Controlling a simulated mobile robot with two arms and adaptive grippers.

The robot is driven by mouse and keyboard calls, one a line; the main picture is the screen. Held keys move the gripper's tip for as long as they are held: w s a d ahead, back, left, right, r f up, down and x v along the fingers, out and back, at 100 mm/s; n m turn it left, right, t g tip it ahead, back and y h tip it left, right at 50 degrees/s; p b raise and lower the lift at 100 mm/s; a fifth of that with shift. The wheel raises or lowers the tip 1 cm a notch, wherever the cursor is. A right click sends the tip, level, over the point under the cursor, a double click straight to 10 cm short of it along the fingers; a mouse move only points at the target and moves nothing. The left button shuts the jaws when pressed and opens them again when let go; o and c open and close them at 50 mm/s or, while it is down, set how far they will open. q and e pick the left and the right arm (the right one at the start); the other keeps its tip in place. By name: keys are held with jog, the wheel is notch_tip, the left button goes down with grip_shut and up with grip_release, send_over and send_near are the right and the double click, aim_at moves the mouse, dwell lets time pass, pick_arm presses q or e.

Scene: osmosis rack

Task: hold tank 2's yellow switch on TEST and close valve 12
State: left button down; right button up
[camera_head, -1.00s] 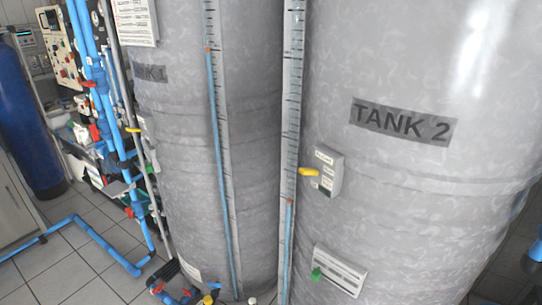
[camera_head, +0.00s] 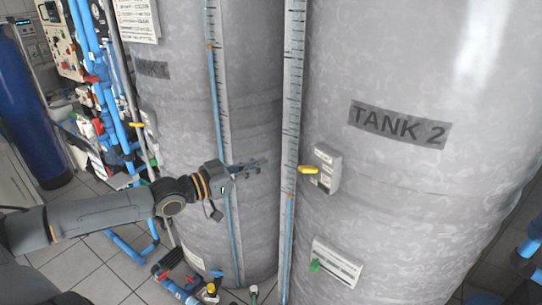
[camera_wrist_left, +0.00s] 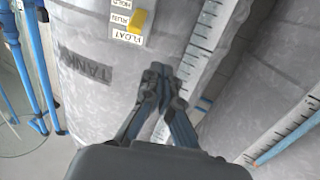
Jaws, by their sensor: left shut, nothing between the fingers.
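Tank 2 (camera_head: 420,200) is a grey tank at the right of the head view. Its yellow switch (camera_head: 307,170) sticks out to the left from a small labelled box (camera_head: 327,168); the switch's position cannot be read. My left gripper (camera_head: 264,163) is shut and empty, pointing right in front of the tanks, a little left of the switch and apart from it in the picture. It also shows in the left wrist view (camera_wrist_left: 166,76). I cannot tell which valve is valve 12; its number is not readable. My right gripper is not in view.
Tank 1 (camera_head: 180,120) stands at left, with its own yellow switch in the wrist view (camera_wrist_left: 139,20). Level scales (camera_head: 292,90) run between the tanks. A green handle (camera_head: 315,265) sits low on tank 2. Blue pipes and valves (camera_head: 170,275) lie on the floor.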

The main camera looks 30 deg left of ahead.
pick_arm(q)
jog(key=s+d+r+m+h, duration=0.1)
jog(key=d+r+h, duration=0.1)
jog(key=d+r, duration=0.2)
jog(key=x, duration=0.3)
jog(key=f+b+x, duration=0.1)
jog(key=x, duration=0.3)
jog(key=d+f+b+x, duration=0.1)
jog(key=x, duration=0.2)
jog(key=shift+f, duration=0.2)
jog(key=shift+s, duration=0.1)
jog(key=shift+f+b, duration=0.15)
jog(key=shift+b, duration=0.15)
